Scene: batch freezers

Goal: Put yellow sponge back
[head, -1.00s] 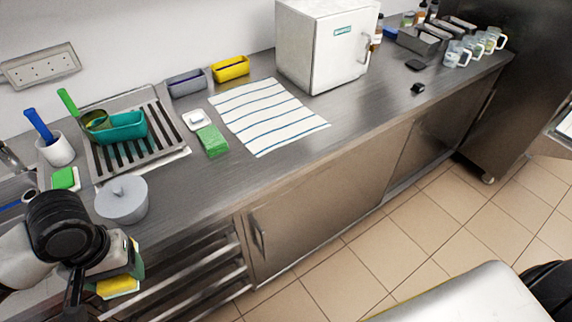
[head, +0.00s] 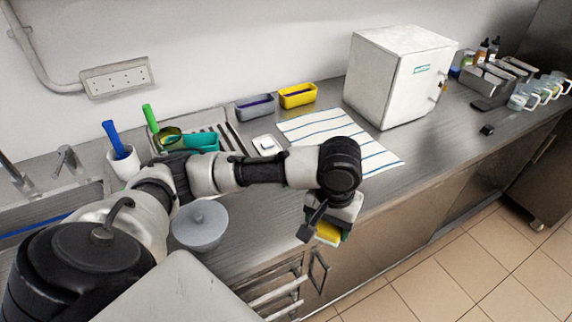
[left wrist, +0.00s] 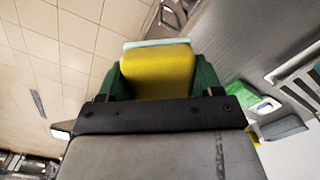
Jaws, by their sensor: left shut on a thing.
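My left gripper (head: 327,232) is shut on the yellow sponge (head: 331,234). In the head view they show at the counter's front edge, in front of the cabinet fronts. In the left wrist view the sponge (left wrist: 157,72) sits between the green fingers, with a pale blue layer along its far edge. My arm crosses the counter and hides part of it. A yellow bin (head: 298,97) and a grey bin (head: 255,109) stand at the back by the wall. My right gripper is not in view.
A striped towel (head: 315,126) lies on the counter before a white box-shaped machine (head: 398,80). A white dish (head: 267,145) lies left of the towel. A teal container (head: 203,141) is on the rack.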

